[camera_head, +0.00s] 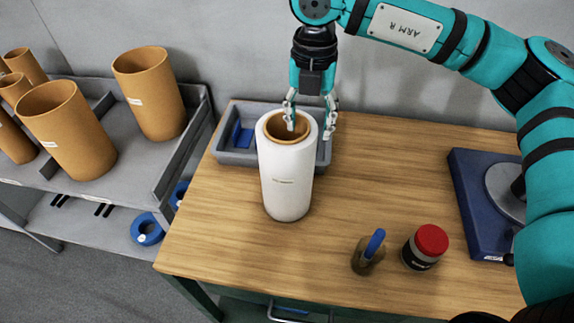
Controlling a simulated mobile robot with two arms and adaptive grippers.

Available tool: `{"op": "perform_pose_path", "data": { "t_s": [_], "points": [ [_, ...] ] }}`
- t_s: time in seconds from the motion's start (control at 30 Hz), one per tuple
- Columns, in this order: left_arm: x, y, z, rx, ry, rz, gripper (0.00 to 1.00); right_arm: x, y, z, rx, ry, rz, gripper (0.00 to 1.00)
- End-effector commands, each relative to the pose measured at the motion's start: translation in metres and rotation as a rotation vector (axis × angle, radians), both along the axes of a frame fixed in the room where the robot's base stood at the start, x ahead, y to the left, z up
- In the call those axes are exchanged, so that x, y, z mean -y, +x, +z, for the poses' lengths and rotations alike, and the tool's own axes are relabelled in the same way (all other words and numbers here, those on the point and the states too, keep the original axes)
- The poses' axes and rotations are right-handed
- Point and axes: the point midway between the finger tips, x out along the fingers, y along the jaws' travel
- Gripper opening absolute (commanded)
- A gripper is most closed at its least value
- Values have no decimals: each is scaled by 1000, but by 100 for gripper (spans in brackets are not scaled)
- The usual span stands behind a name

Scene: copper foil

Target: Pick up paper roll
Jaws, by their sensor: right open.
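The paper roll (287,181) is a tall white cylinder with a brown inner core, standing upright on the wooden table. My right gripper (310,127) points down from above at the roll's top right rim. Its fingers are apart, with the left finger over the core's opening and the right finger outside the white wall. I cannot tell whether either finger touches the roll. The roll hides part of the grey tray behind it. My left gripper is not in view.
A grey tray (233,157) with a blue item sits behind the roll. A red-lidded jar (426,247), a small blue-handled object (370,250) and a blue-based device (470,190) stand to the right. A grey cart (120,190) with several brown tubes is at left.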

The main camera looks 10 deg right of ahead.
Motion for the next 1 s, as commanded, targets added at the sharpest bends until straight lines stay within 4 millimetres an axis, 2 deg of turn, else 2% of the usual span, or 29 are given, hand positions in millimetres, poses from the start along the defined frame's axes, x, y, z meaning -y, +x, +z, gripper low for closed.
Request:
{"op": "perform_pose_path", "data": {
  "t_s": [0.1,0.37,0.53,0.7,0.97,1.0],
  "points": [
    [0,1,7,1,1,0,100,1,-1,-18,-3,-1,0,49],
    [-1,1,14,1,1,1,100,0,-3,-37,-1,-1,1,49],
    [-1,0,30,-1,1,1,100,2,-11,-60,-4,-2,2,49],
    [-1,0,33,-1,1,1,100,1,-10,-81,-1,-1,0,49],
    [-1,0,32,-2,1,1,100,1,-10,-85,0,0,1,49],
    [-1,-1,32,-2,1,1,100,1,-10,-84,0,0,1,44]
  ]
}}
